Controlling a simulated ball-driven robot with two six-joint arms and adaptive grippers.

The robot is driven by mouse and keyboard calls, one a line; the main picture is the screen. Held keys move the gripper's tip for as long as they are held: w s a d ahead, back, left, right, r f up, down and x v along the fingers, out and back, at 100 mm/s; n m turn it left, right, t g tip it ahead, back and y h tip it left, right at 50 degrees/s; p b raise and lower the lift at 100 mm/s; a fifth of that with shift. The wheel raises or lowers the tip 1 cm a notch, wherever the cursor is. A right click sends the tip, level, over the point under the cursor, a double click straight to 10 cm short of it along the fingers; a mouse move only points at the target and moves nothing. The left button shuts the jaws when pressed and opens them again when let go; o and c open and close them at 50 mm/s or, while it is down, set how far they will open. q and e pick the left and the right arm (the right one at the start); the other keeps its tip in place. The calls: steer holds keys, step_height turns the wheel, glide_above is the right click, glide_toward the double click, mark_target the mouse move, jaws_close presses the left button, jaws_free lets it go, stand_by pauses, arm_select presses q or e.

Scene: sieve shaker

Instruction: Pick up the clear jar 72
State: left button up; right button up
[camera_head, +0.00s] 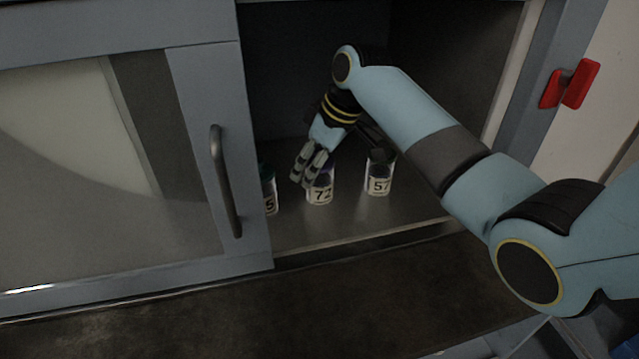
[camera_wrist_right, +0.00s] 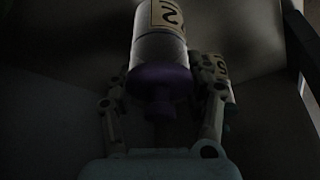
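The clear jar 72 (camera_head: 320,191) stands upright on the cabinet floor, with a purple lid and a white label reading 72. My right gripper (camera_head: 303,170) reaches down at it from above and hides part of its lid and left side. In the right wrist view, the jar's purple lid (camera_wrist_right: 160,80) faces the palm, between the two spread fingers of my right gripper (camera_wrist_right: 162,88). The fingers are open, one on each side; a narrow gap seems to show, and contact is hard to judge in the dark. My left gripper is not in view.
Jar 57 (camera_head: 379,178), dark-lidded, stands to the right. Another jar (camera_head: 269,190), teal-lidded with a label ending in 5, stands left, partly behind the sliding door (camera_head: 190,110) with its handle (camera_head: 225,185). The cabinet's front floor edge (camera_head: 350,236) is clear.

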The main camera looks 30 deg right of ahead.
steer(key=c, duration=0.6)
steer(key=shift+r, duration=0.1)
steer(key=shift+c, duration=0.7)
steer(key=shift+r+b, duration=0.4)
steer(key=shift+r, duration=1.15)
jaws_close()
steer(key=shift+s+d+r, duration=0.1)
steer(key=shift+s+d, duration=0.05)
steer(key=shift+d, duration=0.05)
steer(key=s+d+b, duration=0.2)
steer(key=s+d, duration=0.7)
steer(key=s, duration=0.5)
steer(key=shift+s+d, duration=0.25)
steer(key=shift+d, duration=0.15)
